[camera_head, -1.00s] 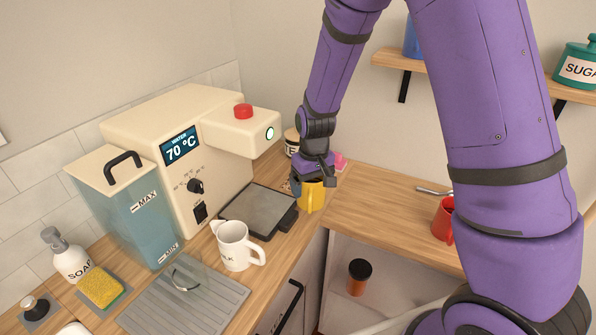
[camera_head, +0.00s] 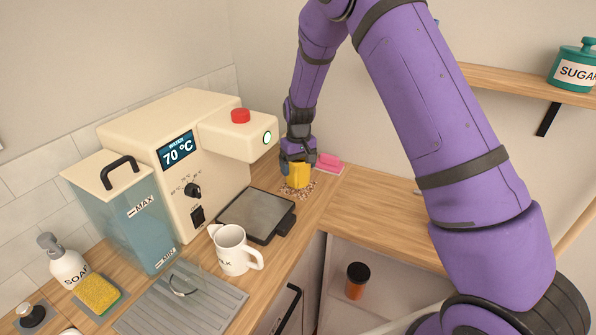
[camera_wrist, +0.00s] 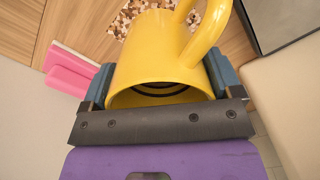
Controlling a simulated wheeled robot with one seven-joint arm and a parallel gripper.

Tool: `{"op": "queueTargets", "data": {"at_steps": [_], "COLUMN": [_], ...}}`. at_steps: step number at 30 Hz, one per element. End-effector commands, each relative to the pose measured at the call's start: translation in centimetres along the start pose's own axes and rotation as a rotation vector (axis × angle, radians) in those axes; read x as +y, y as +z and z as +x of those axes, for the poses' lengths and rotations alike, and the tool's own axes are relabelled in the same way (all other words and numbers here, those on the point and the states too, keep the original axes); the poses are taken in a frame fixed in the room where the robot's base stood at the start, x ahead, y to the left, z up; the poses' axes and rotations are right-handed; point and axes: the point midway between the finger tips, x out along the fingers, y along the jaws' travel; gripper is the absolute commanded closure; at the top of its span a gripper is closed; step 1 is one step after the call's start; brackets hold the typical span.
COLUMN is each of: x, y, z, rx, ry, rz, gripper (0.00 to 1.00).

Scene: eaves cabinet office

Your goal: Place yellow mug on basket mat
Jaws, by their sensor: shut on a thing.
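The yellow mug (camera_head: 299,176) is between the fingers of my gripper (camera_head: 297,163), in the back corner of the counter. In the wrist view the mug (camera_wrist: 160,55) fills the middle, with its handle toward the upper right and my gripper (camera_wrist: 160,88) shut across its body near the rim. The basket mat (camera_head: 308,192), a mottled brown and cream patch, shows around the mug's lower end. It also shows at the top of the wrist view (camera_wrist: 124,20). Whether the mug touches the mat, I cannot tell.
A pink item (camera_head: 328,160) lies close behind the mug. The coffee machine (camera_head: 185,150) and its dark tray (camera_head: 257,214) stand to the left. A white milk jug (camera_head: 232,252) stands in front. The counter to the right (camera_head: 385,220) shows bare wood.

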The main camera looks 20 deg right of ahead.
Motion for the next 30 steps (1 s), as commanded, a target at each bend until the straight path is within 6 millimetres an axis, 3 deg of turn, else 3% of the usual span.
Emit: {"op": "queueTargets", "data": {"at_steps": [4,16,17,18,19,26,30], "x": [0.0,0.0,0.0,0.0,0.0,0.0,0.0], "y": [0.0,0.0,0.0,0.0,0.0,0.0,0.0], "z": [1.9,2.5,2.5,2.5,2.5,2.4,1.4], "rx": [0.000,0.001,0.001,0.001,0.001,0.001,0.003], "ry": [0.000,0.000,0.000,0.000,0.000,0.000,0.000], "rz": [0.002,0.001,0.001,0.001,0.001,0.001,0.001], "gripper": [0.52,0.52,0.13,0.03,0.00,0.00,0.00]}}
